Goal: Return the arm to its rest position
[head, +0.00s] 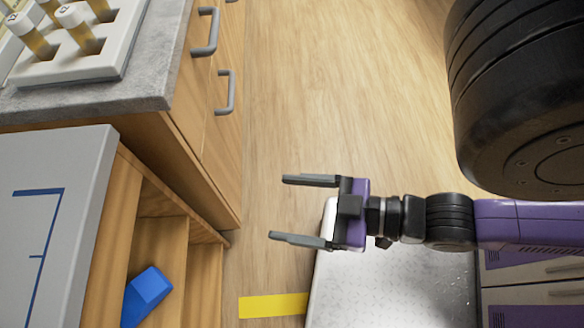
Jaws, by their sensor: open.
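My gripper (302,210) is at the middle of the head view, with its two grey fingers spread apart and pointing left. Nothing is between the fingers. It hangs over the wooden floor (310,90), apart from the cabinets at the left. My purple and black arm (500,222) reaches in from the right edge, roughly level in the picture.
A grey counter (140,85) at the upper left carries a white rack (100,65) with several capped vials. Drawers with grey handles (227,92) face the floor. A blue object (148,290) lies in an open wooden compartment (160,245). Yellow tape (272,306) marks the floor.

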